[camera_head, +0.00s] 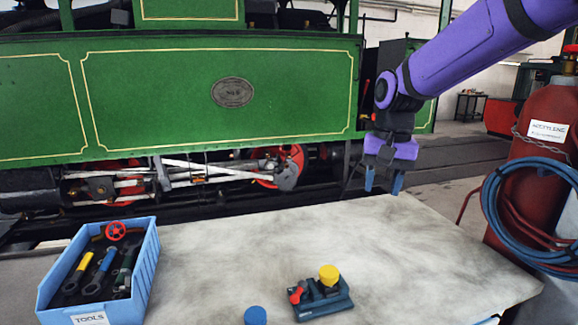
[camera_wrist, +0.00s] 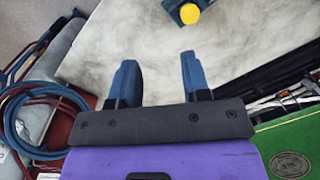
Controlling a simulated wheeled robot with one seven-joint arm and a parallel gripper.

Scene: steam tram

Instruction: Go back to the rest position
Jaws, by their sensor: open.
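My gripper (camera_head: 383,182) hangs from the purple arm above the back right part of the pale table (camera_head: 230,255). In the wrist view its two blue fingers (camera_wrist: 158,82) stand wide apart with nothing between them. A small dark blue device with a yellow cap (camera_head: 329,275) and a red part sits at the table's front. It lies well away from my gripper, and its yellow cap (camera_wrist: 189,13) shows at the top of the wrist view.
A blue tools bin (camera_head: 148,262) with several tools stands at the left. A blue round cap (camera_head: 255,316) is at the front edge. A red acetylene cylinder (camera_head: 535,150) with blue hose (camera_head: 492,215) stands at the right. A green tram (camera_head: 180,90) is behind the table.

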